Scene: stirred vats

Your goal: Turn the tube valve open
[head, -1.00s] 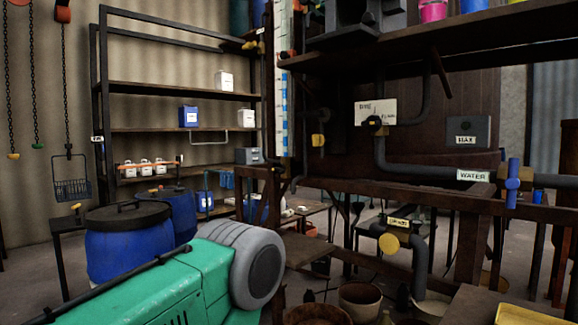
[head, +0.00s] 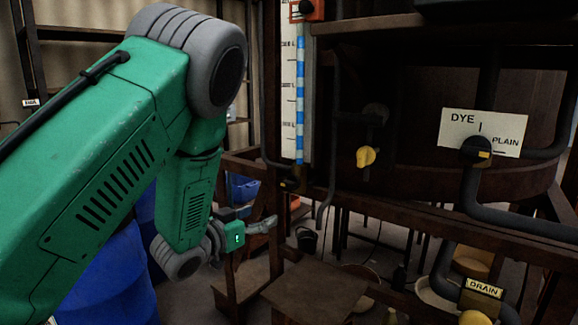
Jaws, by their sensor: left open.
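The clear sight tube (head: 300,100) with a blue-and-white scale stands upright on the vat's left side. A small dark fitting (head: 290,183) sits at its foot. A yellow-handled valve (head: 366,157) is on dark piping to the right of the tube. No label shows which of these is the tube valve. My left gripper (head: 266,226) is open and empty, below and left of the tube's foot and apart from it. Its fingers point right and are small in the picture. My right gripper is out of view.
The dark vat carries a DYE/PLAIN sign (head: 481,132) with a yellow-marked selector valve (head: 478,152). A DRAIN label (head: 482,288) is at lower right. Wooden rails (head: 430,212) cross below the vat. A blue barrel (head: 108,285) stands behind my left arm.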

